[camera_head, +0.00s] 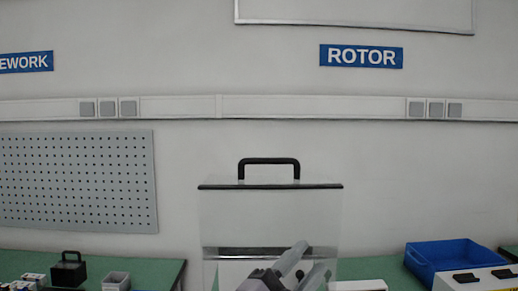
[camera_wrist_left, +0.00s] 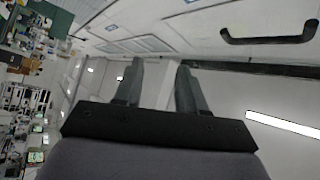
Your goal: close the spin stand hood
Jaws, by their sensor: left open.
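The spin stand hood (camera_head: 230,220) is a clear panel or box with a dark top edge, in the middle of the head view. Its black handle (camera_head: 268,161) stands up above that edge. The handle also shows in the left wrist view (camera_wrist_left: 268,39), at the upper right. My left gripper (camera_head: 315,257) is in front of the hood's lower right part, below the handle and apart from it. In the left wrist view its two fingers (camera_wrist_left: 160,66) are spread with nothing between them. The lower part of the stand is out of the picture. My right gripper is not in view.
A blue bin (camera_head: 455,256) sits on the green bench at the right, with a white case (camera_head: 475,282) in front. A black-handled block (camera_head: 68,270) and a small grey bin (camera_head: 116,281) are at the left. A pegboard (camera_head: 78,180) hangs on the wall.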

